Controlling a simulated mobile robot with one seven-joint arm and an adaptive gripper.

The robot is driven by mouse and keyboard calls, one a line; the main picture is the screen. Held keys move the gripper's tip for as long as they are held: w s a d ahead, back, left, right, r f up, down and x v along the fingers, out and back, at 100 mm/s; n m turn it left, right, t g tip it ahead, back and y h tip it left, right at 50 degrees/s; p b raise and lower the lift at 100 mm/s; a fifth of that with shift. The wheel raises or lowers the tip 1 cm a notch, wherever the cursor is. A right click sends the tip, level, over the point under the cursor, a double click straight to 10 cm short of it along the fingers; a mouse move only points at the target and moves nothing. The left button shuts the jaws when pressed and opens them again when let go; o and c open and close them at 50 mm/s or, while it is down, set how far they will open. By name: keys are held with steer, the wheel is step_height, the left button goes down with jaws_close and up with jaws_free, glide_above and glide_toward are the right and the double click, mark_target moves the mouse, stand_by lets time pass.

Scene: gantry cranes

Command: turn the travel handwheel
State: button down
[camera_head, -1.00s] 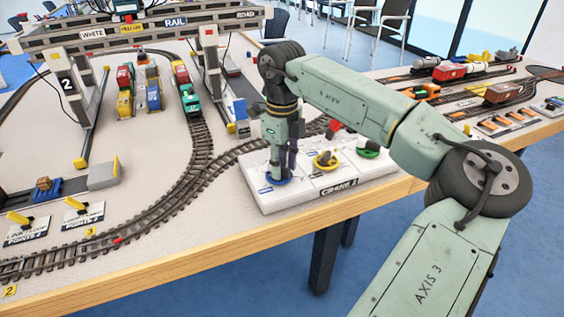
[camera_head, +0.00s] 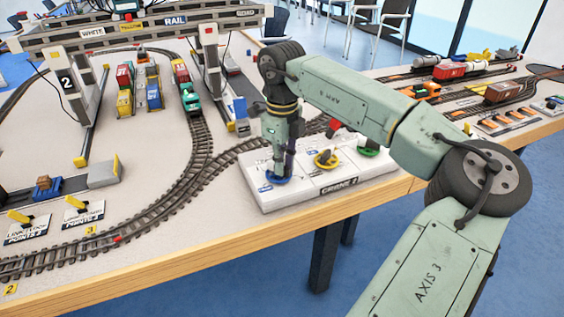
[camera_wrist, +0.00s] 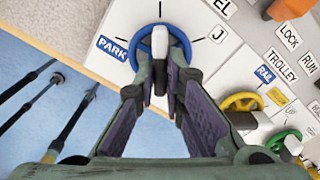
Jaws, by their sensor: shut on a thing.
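The travel handwheel is a blue wheel (camera_head: 283,181) at the left end of the white crane control panel (camera_head: 310,197). In the wrist view the blue wheel (camera_wrist: 184,40) has a pale and dark crossbar in its middle, beside a blue PARK label (camera_wrist: 112,48). My gripper (camera_head: 276,173) points down onto the wheel from above. In the wrist view my gripper (camera_wrist: 161,85) has its fingers on either side of the crossbar's near end, shut on the handwheel. The fingers hide part of the rim.
A yellow wheel (camera_head: 326,160) and a green wheel (camera_head: 369,152) stand to the right on the same panel, near my gripper. A red part (camera_head: 334,125) rises behind them. Track (camera_head: 190,180) curves past the panel's left side. The table's wooden front edge lies close.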

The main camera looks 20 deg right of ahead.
steer(key=shift+n, duration=0.3)
steer(key=n, duration=0.6)
steer(key=shift+w+d, duration=0.15)
steer(key=shift+w, duration=0.05)
steer(key=n, duration=0.3)
steer(key=shift+w+n, duration=0.15)
steer(key=shift+n, duration=0.15)
steer(key=shift+w+n, duration=0.1)
steer(key=shift+n, duration=1.8)
steer(key=c, duration=1.7)
jaws_free()
steer(key=shift+r, duration=0.1)
